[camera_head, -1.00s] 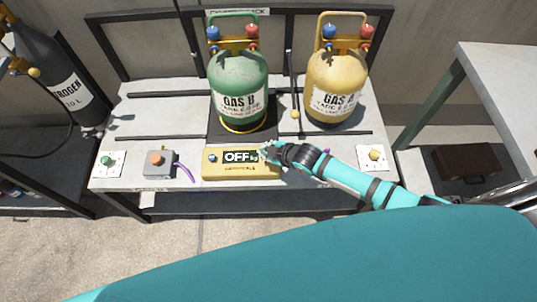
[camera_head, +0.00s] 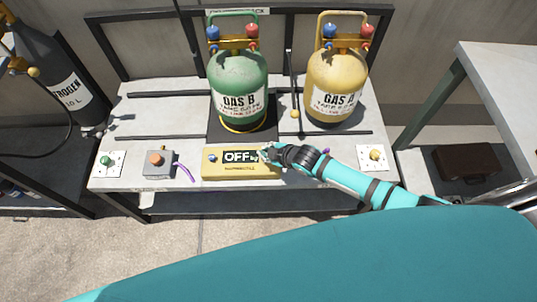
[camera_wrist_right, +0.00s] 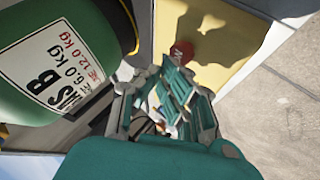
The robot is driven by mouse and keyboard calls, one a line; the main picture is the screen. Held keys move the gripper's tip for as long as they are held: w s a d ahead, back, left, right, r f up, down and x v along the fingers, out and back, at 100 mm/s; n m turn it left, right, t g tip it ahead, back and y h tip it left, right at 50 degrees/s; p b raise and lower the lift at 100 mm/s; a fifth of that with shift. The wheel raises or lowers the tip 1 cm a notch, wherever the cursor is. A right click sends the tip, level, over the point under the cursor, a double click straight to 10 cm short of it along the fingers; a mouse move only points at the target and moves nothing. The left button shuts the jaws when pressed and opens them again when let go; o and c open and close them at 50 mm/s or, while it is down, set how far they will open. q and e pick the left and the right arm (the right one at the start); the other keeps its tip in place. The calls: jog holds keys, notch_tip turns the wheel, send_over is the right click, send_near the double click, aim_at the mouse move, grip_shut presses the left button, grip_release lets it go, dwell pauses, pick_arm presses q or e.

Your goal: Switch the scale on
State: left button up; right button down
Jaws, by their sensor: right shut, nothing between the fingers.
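The scale's yellow display unit (camera_head: 240,170) lies at the front of the bench and its screen reads OFF. A blue button (camera_head: 212,158) shows at its left end. The dark scale platform (camera_head: 222,131) behind it bears the green GAS B cylinder (camera_head: 238,85). My right gripper (camera_head: 266,152) is shut and empty at the right end of the display unit, partly covering it. In the right wrist view the gripper (camera_wrist_right: 172,72) is close to a red button (camera_wrist_right: 181,51) on the yellow face; contact cannot be told. My left gripper is not in view.
A yellow GAS A cylinder (camera_head: 337,85) stands to the right. A grey box with an orange button (camera_head: 159,164) and a plate with a green knob (camera_head: 106,163) are left; a plate with a yellow knob (camera_head: 374,157) is right. A dark nitrogen cylinder (camera_head: 62,75) stands far left.

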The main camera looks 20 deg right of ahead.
jog(key=shift+f+b, duration=0.4)
jog(key=shift+f, duration=0.2)
dwell(0.6)
jog(key=shift+r, duration=0.1)
jog(key=shift+r+p, duration=0.95)
jog(key=shift+p, duration=0.15)
notch_tip(320, 180, up, 5)
jog(key=p, duration=0.5)
jog(key=shift+r, duration=0.1)
dwell(0.5)
